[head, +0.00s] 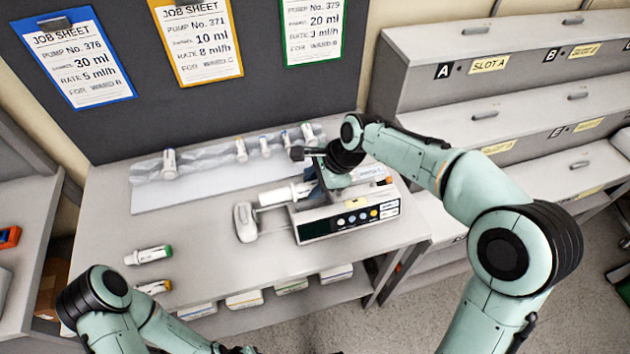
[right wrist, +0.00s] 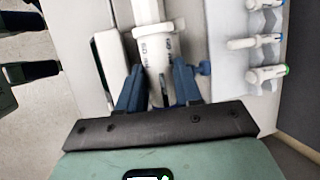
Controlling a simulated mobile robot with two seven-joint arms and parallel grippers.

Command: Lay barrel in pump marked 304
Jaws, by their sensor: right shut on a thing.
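A white pump (head: 345,219) with a small screen and coloured buttons stands on the bench in the head view; I cannot read a number on it. A white syringe barrel (head: 284,194) lies along its top, with its far end hidden by my right gripper (head: 322,176). In the right wrist view, the blue fingers of my right gripper (right wrist: 158,88) are shut on the printed barrel (right wrist: 158,55), with its flange beyond them. I cannot tell whether the barrel rests in the pump or is just above it.
A green-capped syringe (head: 148,255) and a yellow-capped one (head: 154,287) lie at the bench's front left. Job sheets (head: 198,40) hang behind.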

